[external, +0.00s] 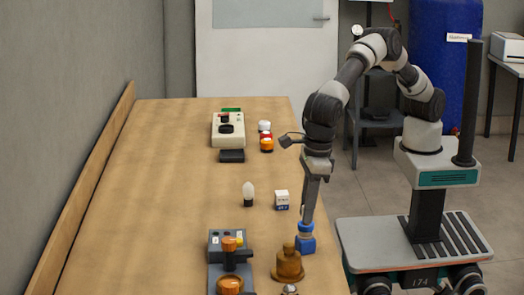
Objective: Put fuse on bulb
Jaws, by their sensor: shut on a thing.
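The bulb (248,190) stands upright near the middle of the table, with a white rounded top and a dark base. My gripper (307,224) points down near the table's right edge, to the right of and nearer the camera than the bulb. It is shut on a small blue block (306,244) with a blue collar on top. I cannot tell whether this blue block is the fuse, or whether it touches the table. A small white box with dark markings (282,200) stands between the bulb and my arm.
A brown bell-shaped object (288,264) stands close to the blue block. A grey device with orange parts (215,246) is at the front. A beige device (228,130) and orange-and-white items (266,143) are farther back. The table's left side (130,200) is clear.

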